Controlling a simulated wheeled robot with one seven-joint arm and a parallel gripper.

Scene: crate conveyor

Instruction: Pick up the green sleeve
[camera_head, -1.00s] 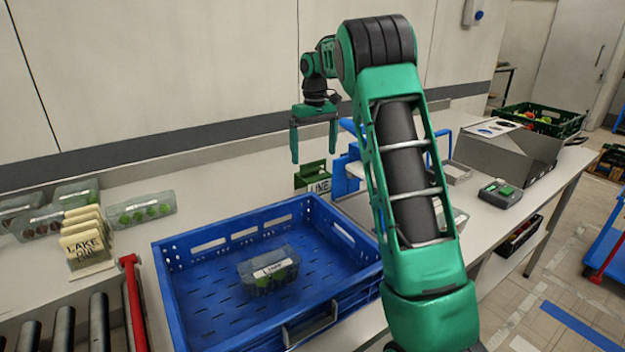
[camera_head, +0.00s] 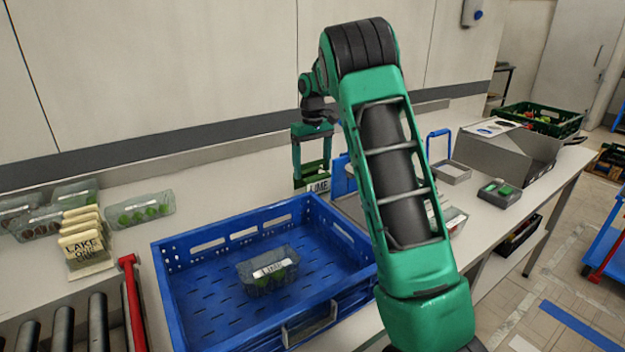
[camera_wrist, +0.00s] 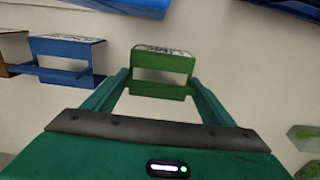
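The green sleeve (camera_head: 318,184), labelled LIME, stands on the table behind the blue crate. It shows in the wrist view (camera_wrist: 163,66) as an open green frame with a white label on its top edge. My gripper (camera_head: 312,168) is lowered over it with its fingers apart. In the wrist view my gripper (camera_wrist: 158,77) has one finger at each side of the sleeve, and nothing is clamped. Whether either finger touches the sleeve I cannot tell.
A blue sleeve (camera_wrist: 67,46) stands close beside the green one. The blue crate (camera_head: 215,240) in front holds a labelled clear punnet (camera_head: 268,270). More punnets (camera_head: 140,209) and cream label cards (camera_head: 83,243) are at the left. A grey box (camera_head: 510,152) stands at the right.

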